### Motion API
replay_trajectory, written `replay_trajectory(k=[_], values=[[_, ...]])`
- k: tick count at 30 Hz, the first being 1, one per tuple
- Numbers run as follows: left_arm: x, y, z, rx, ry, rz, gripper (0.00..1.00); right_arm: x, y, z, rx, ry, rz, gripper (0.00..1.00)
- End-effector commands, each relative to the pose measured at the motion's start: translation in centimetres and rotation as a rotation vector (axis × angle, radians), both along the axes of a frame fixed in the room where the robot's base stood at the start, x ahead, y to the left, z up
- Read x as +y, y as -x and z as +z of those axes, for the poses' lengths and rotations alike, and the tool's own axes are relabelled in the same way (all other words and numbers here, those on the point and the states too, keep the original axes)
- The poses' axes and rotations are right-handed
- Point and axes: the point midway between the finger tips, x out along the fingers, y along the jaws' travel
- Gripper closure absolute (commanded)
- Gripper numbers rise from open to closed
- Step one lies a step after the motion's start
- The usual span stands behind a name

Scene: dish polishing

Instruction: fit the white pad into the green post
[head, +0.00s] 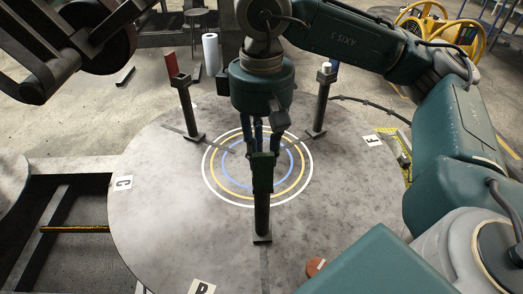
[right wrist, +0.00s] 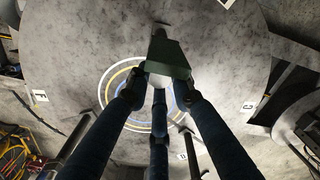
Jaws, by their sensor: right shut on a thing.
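The green post (head: 262,215) stands upright near the front of the round table, with a green top (head: 263,179). My right gripper (head: 262,150) points down over it, its fingers around the top. In the right wrist view the fingers (right wrist: 158,84) close at the near side of the green top (right wrist: 172,57). A pale patch between the fingertips looks like the white pad (right wrist: 157,80), mostly hidden. Whether it sits inside the green top or just above it I cannot tell. My left gripper does not show.
A post with a red top (head: 180,80) stands back left. Another post with a white and blue top (head: 325,72) stands back right. The round table (head: 150,215) has painted rings at its middle and letter cards. A brown disc (head: 315,267) lies at the front edge.

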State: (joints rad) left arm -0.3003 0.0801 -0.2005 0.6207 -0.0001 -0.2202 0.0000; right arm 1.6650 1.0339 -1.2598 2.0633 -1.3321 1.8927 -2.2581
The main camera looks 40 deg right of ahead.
Motion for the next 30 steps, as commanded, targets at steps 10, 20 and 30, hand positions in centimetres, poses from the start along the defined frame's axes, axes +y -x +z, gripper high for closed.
replay_trajectory(k=[10,20,30], values=[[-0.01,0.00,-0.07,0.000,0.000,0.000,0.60,0.02,0.11,-0.13,0.004,0.001,0.002,0.72],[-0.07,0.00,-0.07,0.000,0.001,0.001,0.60,0.12,0.18,-0.15,0.005,-0.001,0.006,0.56],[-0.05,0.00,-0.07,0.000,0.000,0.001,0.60,0.12,0.22,-0.13,0.006,-0.001,0.007,0.56]])
